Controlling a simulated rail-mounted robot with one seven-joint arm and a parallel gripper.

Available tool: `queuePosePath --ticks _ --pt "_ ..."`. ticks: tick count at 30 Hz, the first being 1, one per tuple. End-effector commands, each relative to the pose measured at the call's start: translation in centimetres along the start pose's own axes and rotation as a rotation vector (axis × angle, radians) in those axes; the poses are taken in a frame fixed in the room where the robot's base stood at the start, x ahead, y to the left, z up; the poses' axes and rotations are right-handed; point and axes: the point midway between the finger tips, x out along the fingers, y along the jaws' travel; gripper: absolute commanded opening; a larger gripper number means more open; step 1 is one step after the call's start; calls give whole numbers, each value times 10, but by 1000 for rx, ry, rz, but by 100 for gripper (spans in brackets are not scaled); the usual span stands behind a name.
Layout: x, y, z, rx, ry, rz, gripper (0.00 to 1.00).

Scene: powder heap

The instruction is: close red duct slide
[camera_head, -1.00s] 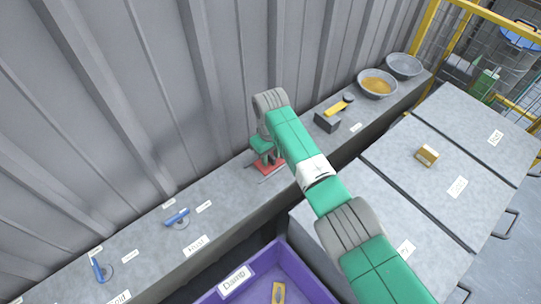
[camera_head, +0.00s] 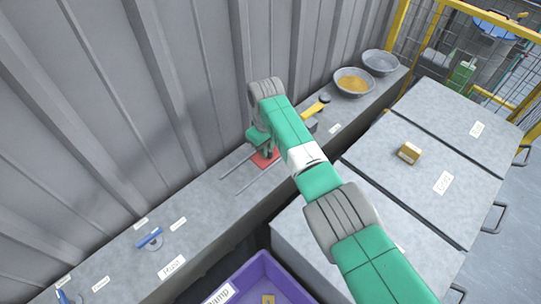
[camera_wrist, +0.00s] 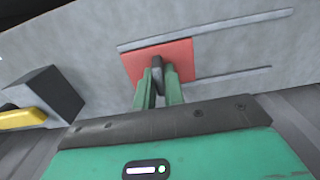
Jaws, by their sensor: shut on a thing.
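The red duct slide (camera_head: 266,159) is a flat red plate between two thin parallel rails on the grey ledge along the wall. It sits at the right end of the rails in the head view. In the wrist view, the red plate (camera_wrist: 181,54) is at the left end of the rails (camera_wrist: 228,75), with bare ledge between them to its right. My gripper (camera_wrist: 159,80) has its green fingers closed around the small dark handle (camera_wrist: 157,63) standing on the plate. In the head view my arm partly hides the plate and gripper.
A dark block (camera_wrist: 43,95) with a yellow handle (camera_wrist: 18,119) stands close beside the slide. Two metal bowls, one with yellow powder (camera_head: 353,82), are at the ledge's far end. A blue lever (camera_head: 150,238) is nearer. A purple bin (camera_head: 265,262) is below.

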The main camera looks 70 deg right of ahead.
Motion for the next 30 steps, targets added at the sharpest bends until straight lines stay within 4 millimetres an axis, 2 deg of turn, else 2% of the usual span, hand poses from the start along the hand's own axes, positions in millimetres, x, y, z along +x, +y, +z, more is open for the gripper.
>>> queuePosePath --ticks 8,9,12,20,23,30 --pt "2 2 0 -2 2 1 0" --pt "2 2 0 -2 2 1 13" --pt "2 2 0 -2 1 1 32" --pt "0 1 0 -2 1 0 33" --pt "-12 1 0 -2 1 0 33" --pt "-61 1 0 -2 3 0 33"
